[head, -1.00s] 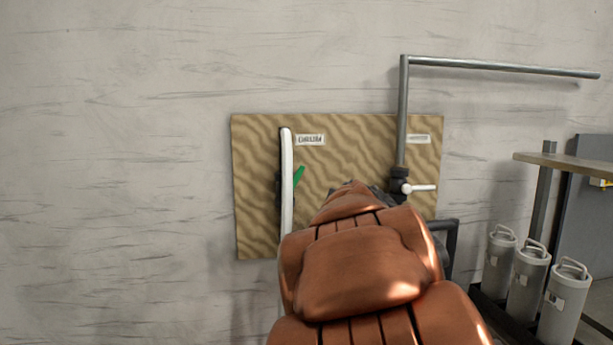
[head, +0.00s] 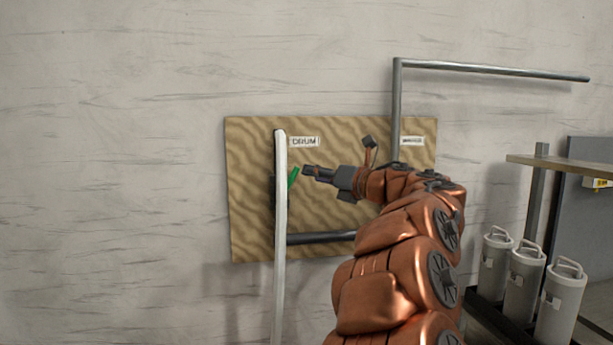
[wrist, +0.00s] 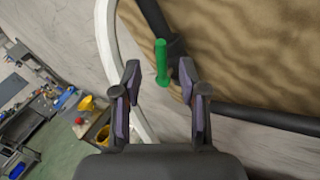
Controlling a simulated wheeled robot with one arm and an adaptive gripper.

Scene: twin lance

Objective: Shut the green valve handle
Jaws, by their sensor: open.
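The green valve handle (head: 293,178) sits on a dark valve beside the white vertical pipe, in front of the wavy tan board (head: 340,217). It tilts up and to the right in the head view. In the wrist view the green handle (wrist: 161,62) lies between and just beyond my fingertips. My gripper (wrist: 162,85) is open, with a finger on each side of the handle's line; I cannot tell whether either touches it. In the head view my gripper (head: 308,172) points left, its tips close to the handle. The valve body is partly hidden behind the white pipe.
The white pipe (head: 281,230) stands close to the handle. A label reading "DRUM" (head: 304,142) is above it. A grey pipe (head: 395,110) rises at the board's right. Several grey canisters (head: 522,278) and a shelf (head: 555,163) stand at the right.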

